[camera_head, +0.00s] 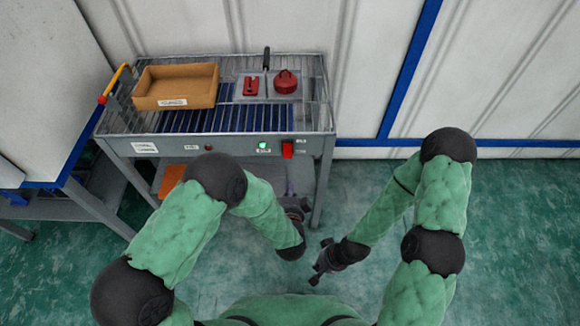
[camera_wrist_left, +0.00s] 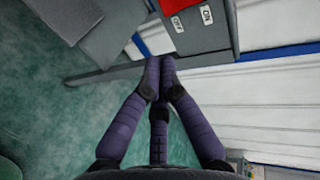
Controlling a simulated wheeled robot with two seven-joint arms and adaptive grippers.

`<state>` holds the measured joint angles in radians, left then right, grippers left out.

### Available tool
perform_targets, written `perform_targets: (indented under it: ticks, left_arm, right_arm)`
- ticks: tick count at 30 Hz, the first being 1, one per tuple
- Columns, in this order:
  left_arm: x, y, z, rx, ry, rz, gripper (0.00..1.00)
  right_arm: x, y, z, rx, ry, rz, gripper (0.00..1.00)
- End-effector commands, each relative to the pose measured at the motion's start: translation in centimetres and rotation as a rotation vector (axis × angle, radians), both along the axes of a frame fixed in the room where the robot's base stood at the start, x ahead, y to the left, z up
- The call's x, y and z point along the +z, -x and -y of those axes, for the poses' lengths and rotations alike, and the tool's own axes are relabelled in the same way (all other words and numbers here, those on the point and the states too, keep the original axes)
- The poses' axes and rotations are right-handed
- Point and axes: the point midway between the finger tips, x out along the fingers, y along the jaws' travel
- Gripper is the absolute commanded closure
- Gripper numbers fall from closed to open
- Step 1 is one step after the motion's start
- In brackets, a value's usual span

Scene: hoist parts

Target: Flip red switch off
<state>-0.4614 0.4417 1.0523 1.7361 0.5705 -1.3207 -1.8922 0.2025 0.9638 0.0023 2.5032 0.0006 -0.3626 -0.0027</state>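The red switch (camera_head: 287,149) sits at the right of the grey front panel (camera_head: 235,146) of the conveyor table. Its red part (camera_wrist_left: 174,5) shows at the top edge of the left wrist view, partly cut off, beside two small white labels (camera_wrist_left: 206,14). A green lamp (camera_head: 263,145) is lit left of the switch. My left gripper (camera_wrist_left: 160,62) is shut and empty, its fingertips together, just below the switch and apart from it. It is partly hidden by my arm in the head view (camera_head: 292,194). My right gripper (camera_head: 319,262) is open and empty, low over the floor.
On the table stand a brown box (camera_head: 175,88) and red parts (camera_head: 286,82) on grey plates. A yellow-handled lever (camera_head: 116,82) is at its left end. An orange item (camera_head: 172,180) lies on the lower shelf. The floor (camera_head: 500,215) at right is clear.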

Motion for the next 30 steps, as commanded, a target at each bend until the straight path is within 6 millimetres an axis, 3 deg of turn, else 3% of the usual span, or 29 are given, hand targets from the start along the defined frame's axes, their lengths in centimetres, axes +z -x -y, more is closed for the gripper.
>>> perform_targets:
  ticks: [5, 21, 30]
  left_arm:
    - [-0.6, -1.0, 0.0, 0.002, 0.002, -0.001, 1.00]
    - [-3.9, -10.0, -0.1, 0.003, 0.003, 0.000, 1.00]
    - [-4.8, -12.8, 0.0, 0.001, 0.002, -0.001, 1.00]
  right_arm:
    - [-0.5, 0.0, 0.0, 0.000, 0.000, 0.000, 1.00]
    - [-4.1, 0.0, 0.0, 0.000, 0.000, 0.000, 1.00]
    - [-5.3, 0.0, 0.0, 0.000, 0.000, 0.000, 1.00]
